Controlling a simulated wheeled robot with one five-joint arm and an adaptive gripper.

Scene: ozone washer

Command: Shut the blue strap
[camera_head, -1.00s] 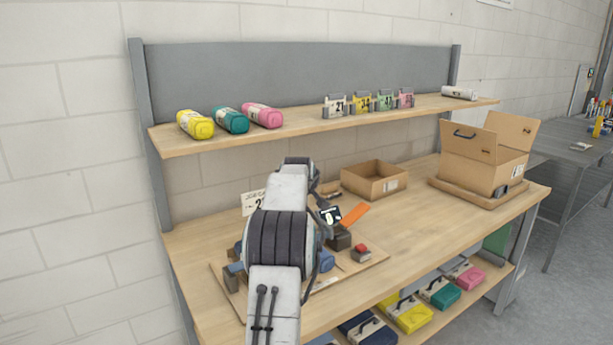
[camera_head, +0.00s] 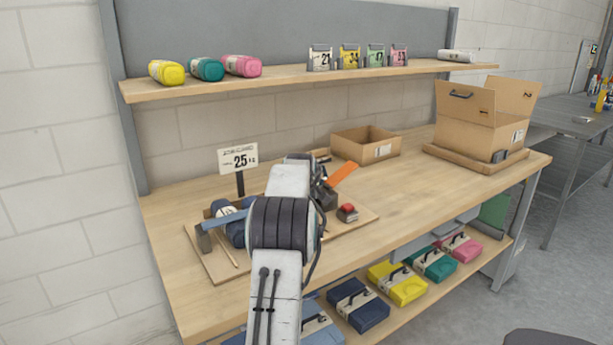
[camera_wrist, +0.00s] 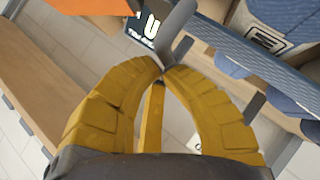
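The blue strap (camera_head: 226,220) is on the wooden board at the left of the bench in the head view. It slants up across a blue bundle (camera_head: 217,209) from a grey block (camera_head: 203,242), and my arm hides what lies to its right. In the wrist view the ribbed blue strap (camera_wrist: 245,66) runs diagonally across the upper right, beside blue fabric. My gripper (camera_wrist: 161,71) has its yellow fingertips together, close to a thin grey forked piece (camera_wrist: 172,40). I cannot tell whether the tips pinch that piece.
A board (camera_head: 215,268) carries a red button box (camera_head: 347,213) and an orange flap (camera_head: 342,173). A sign reading 25 (camera_head: 239,160) stands behind. An open cardboard tray (camera_head: 365,146) and a large box (camera_head: 483,128) stand farther right. The bench's right front is clear.

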